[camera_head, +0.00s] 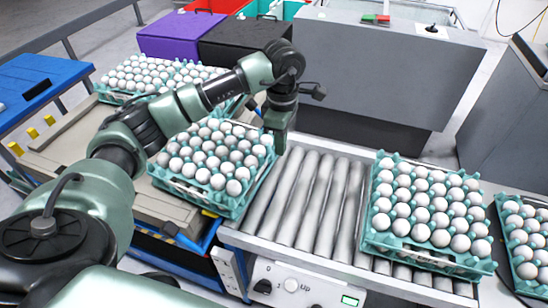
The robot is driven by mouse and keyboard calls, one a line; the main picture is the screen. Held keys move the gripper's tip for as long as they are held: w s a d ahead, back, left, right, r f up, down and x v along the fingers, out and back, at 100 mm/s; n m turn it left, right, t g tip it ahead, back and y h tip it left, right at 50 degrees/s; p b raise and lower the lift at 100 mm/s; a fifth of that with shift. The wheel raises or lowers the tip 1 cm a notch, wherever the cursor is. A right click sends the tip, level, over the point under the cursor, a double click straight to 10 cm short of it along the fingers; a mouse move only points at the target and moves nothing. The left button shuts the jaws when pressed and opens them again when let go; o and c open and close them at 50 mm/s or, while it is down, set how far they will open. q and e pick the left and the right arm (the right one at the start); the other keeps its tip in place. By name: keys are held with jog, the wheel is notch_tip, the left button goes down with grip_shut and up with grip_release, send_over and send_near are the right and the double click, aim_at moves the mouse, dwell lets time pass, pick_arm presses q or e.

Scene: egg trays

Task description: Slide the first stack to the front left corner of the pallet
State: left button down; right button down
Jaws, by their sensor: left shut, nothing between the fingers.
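A stack of teal egg trays (232,205) full of white eggs sits between the pallet and the rollers, at the pallet's right edge. The beige pallet (62,150) lies at the left, with its near part bare. My left gripper (279,140) is shut and empty, pointing down at the far right corner of this stack. I cannot tell whether it touches the trays. My left arm crosses above the pallet and hides part of it. More egg trays (118,96) stand at the far side of the pallet. My right gripper is out of view.
A roller conveyor (305,200) runs to the right and carries another egg stack (455,262); a further stack (508,200) stands at the right edge. A grey machine (375,65), a purple box (180,35) and a black box (235,42) stand behind. A blue table (40,85) is at left.

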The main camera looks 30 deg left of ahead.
aim_at(201, 144)
pick_arm(q)
notch_tip(201, 144, down, 10)
jog(key=shift+s+r+p, duration=0.15)
jog(key=shift+r+p, duration=0.1)
jog(key=shift+p, duration=0.7)
jog(key=a, duration=0.1)
jog(key=a+p, duration=0.1)
jog(key=a, duration=0.1)
jog(key=shift+s, duration=0.3)
jog(key=shift+a+f, duration=0.15)
jog(key=shift+a, duration=0.25)
jog(key=a+b, duration=0.1)
jog(key=a, duration=0.2)
jog(key=s+a+b, duration=0.1)
jog(key=a+b, duration=0.1)
jog(key=a, duration=0.2)
jog(key=shift+s+a+f, duration=0.2)
jog(key=s+a+b, duration=0.1)
jog(key=a, duration=0.3)
jog(key=s+a+b, duration=0.1)
jog(key=a, duration=0.3)
jog(key=s+a+b, duration=0.1)
jog(key=a, duration=0.3)
jog(key=shift+a+r, duration=0.2)
jog(key=shift+a, duration=0.15)
jog(key=shift+s+a, duration=0.15)
jog(key=shift+a, duration=0.25)
jog(key=shift+d, duration=0.15)
